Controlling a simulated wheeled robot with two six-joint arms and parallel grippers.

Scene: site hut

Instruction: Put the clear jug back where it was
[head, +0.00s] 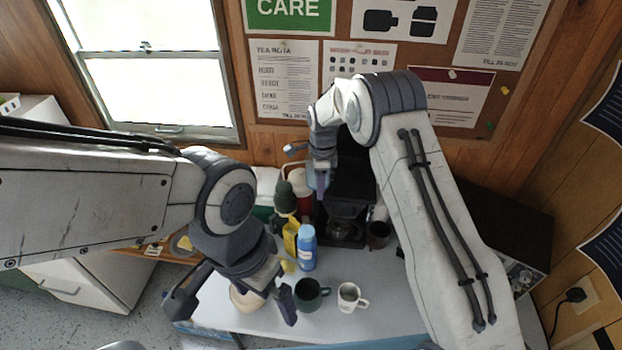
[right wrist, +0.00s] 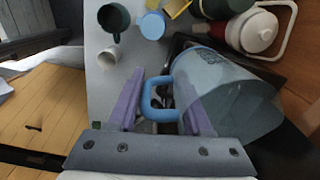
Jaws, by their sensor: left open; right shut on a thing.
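The clear jug (right wrist: 230,95) is a bluish see-through vessel with a blue handle (right wrist: 149,97). My right gripper (right wrist: 163,112) is shut on it at the handle, with the handle between its two purple fingers. In the head view my right gripper (head: 320,186) is high at the back, in front of the coffee machine (head: 345,213), and only a small part of the jug shows beside it. My left gripper (head: 236,305) is open at the front left of the table, over a round tan thing (head: 243,299) that it partly hides.
A blue bottle (head: 307,250), a yellow pack (head: 290,236), a dark green mug (head: 310,294) and a white mug (head: 350,297) stand on the pale table (head: 385,308). A dark microwave (head: 500,232) is at right.

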